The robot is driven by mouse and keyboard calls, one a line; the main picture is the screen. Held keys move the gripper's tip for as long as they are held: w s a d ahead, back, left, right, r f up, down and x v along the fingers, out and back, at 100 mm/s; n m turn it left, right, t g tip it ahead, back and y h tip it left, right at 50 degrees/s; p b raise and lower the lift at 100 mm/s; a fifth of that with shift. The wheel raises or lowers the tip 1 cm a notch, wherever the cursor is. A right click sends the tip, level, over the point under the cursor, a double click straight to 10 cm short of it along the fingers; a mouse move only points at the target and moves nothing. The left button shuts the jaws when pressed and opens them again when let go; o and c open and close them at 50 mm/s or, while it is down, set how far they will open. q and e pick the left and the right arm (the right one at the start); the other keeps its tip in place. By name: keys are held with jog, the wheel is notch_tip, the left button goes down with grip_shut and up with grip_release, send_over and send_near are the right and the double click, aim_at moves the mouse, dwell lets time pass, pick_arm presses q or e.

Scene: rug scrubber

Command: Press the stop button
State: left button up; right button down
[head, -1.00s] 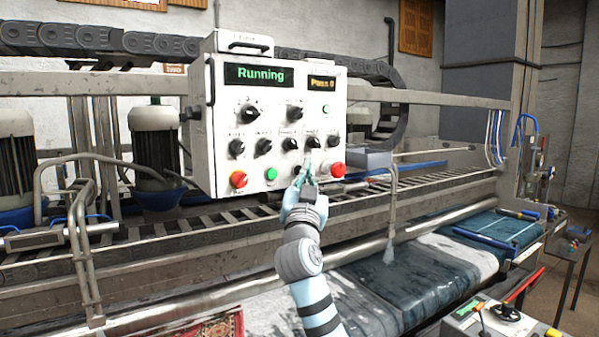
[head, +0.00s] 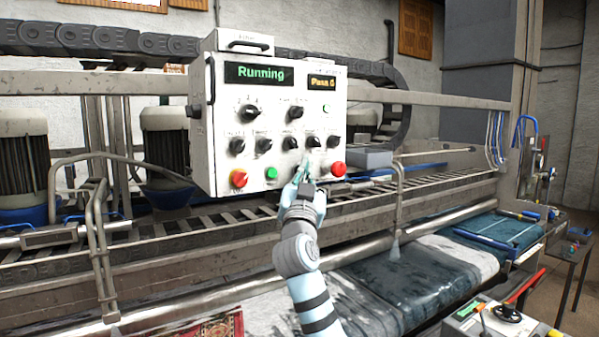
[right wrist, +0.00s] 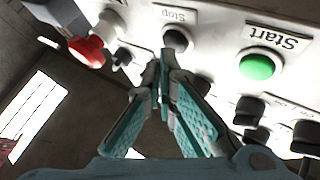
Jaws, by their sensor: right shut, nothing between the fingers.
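The control panel (head: 225,120) is white, and its display reads "Running". In the right wrist view, a black round button (right wrist: 176,39) beside the "Stop" label (right wrist: 180,15) sits between the green start button (right wrist: 257,66) and a red mushroom knob (right wrist: 86,51). My right gripper (right wrist: 162,62) is shut and empty, its tips just short of the black button in the picture; I cannot tell whether they touch. In the head view my right gripper (head: 304,164) is at the panel's lower edge, covering the stop button. My left gripper is not in view.
The panel also has a green button (head: 271,173), a red knob (head: 338,169), a red-and-yellow knob (head: 239,178) and several black rotary knobs above. A grey rail (head: 440,160) and a conveyor with wet dark cloth (head: 400,280) lie below and right.

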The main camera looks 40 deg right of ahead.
jog(key=shift+w+b, duration=0.4)
dwell(0.4)
dwell(0.4)
jog(key=shift+s, duration=0.8)
jog(key=shift+s, duration=0.1)
